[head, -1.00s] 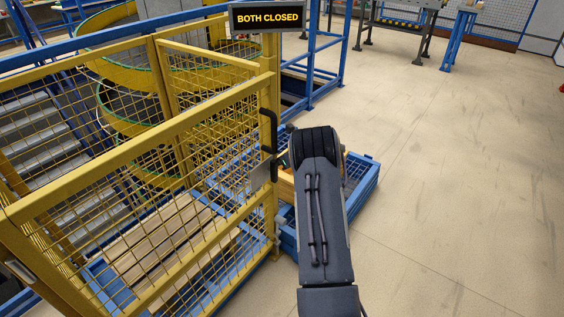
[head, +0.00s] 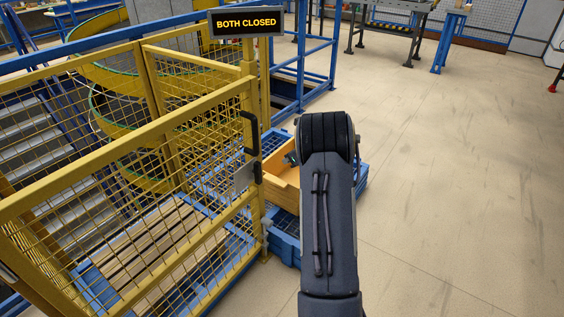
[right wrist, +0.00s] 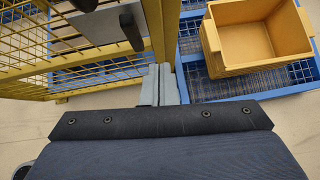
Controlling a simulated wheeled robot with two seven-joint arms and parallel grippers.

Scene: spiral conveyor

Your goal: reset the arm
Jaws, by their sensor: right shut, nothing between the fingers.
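My right arm (head: 328,205) rises from the bottom of the head view to the right of the yellow mesh gate (head: 165,125), and hides most of what is behind it. My right gripper (right wrist: 158,84) shows in the right wrist view with its two grey fingers together and nothing between them. It is beside the gate's edge post, left of a yellow bin (right wrist: 258,40); I cannot tell whether it touches the post. The gate's black handle (head: 250,135) is left of my arm and apart from it in the head view. My left gripper is not in view.
The yellow bin also shows in the head view (head: 283,182), partly behind my arm, at a blue mesh-bottomed frame (head: 285,250). A sign (head: 246,23) reads "BOTH CLOSED". Wooden slats (head: 150,250) lie behind the gate. The floor (head: 450,180) at right is clear.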

